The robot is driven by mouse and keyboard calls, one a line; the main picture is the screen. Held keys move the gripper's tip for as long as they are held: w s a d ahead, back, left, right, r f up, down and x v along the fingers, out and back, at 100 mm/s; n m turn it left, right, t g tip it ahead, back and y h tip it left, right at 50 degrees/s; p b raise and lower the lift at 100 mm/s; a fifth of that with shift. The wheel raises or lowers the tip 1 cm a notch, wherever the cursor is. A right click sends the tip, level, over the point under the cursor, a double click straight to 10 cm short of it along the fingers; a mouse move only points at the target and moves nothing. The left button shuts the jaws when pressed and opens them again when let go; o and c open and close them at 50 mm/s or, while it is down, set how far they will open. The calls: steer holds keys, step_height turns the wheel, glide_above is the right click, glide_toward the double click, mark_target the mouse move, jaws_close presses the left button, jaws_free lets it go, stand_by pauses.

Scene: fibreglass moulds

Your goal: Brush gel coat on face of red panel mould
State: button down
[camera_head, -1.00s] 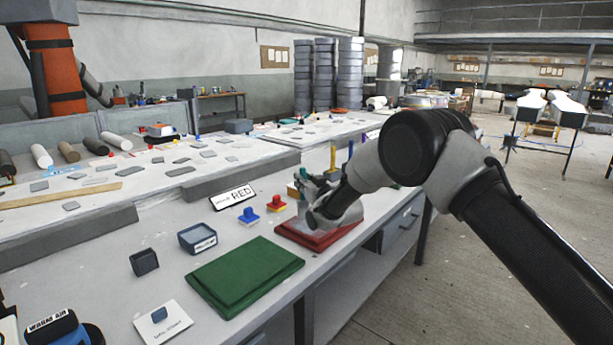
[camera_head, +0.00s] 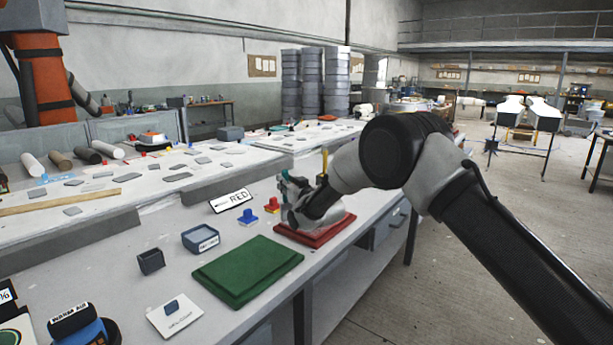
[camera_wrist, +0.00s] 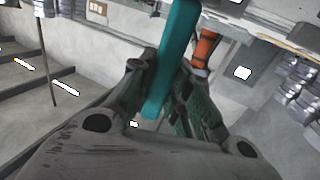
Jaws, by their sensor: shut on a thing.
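The red panel mould (camera_head: 336,232) lies flat on the near bench, partly hidden by my gripper and wrist. In the wrist view my gripper (camera_wrist: 158,92) is shut on a teal bar-shaped handle (camera_wrist: 174,58), which stands between the fingers. The handle's working end is hidden, so I cannot tell whether it touches the mould face.
A green panel mould (camera_head: 248,270) lies in front of the red one. A yellow upright stick (camera_head: 324,163) shows behind my gripper.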

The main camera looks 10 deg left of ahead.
mark_target(285, 170)
steer(key=shift+s+r, duration=0.1)
steer(key=shift+r, duration=2.85)
